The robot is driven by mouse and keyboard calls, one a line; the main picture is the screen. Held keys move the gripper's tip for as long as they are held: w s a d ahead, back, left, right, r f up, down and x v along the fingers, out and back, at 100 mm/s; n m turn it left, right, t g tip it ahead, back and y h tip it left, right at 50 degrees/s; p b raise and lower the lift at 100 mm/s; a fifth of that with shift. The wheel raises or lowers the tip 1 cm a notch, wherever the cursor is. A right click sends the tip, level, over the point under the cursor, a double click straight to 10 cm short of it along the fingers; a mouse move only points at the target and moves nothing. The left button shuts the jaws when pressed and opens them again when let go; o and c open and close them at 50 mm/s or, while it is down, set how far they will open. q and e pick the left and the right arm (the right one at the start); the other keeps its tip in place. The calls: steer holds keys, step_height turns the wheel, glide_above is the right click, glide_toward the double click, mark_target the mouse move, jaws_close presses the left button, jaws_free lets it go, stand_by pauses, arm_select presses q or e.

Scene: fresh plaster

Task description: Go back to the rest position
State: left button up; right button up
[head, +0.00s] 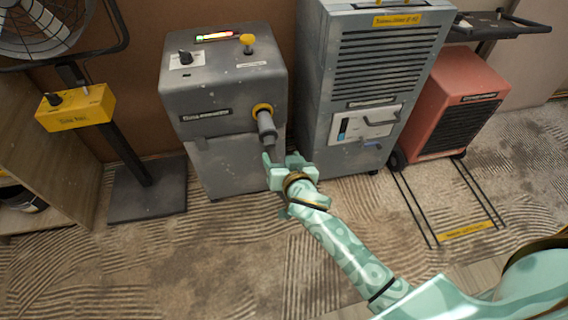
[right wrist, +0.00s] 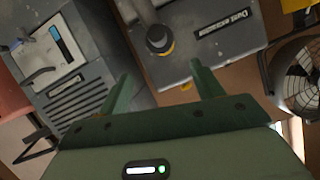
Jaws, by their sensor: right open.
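My right gripper (head: 283,163) reaches in from the lower right of the head view. It is in front of the grey dust extractor (head: 212,115), just below its yellow-ringed hose port (head: 265,122). In the right wrist view my right gripper (right wrist: 165,85) has its two fingers spread apart with nothing between them. The dark port (right wrist: 158,40) shows beyond the gap, apart from the fingers. My left gripper is in neither view.
A grey dehumidifier (head: 370,85) stands right of the extractor, with a red wheeled unit (head: 458,100) beyond it. A fan (head: 40,25) with a yellow control box (head: 76,108) stands at left. The ridged floor (head: 220,255) in front is clear.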

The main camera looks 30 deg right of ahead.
stand_by(0.4)
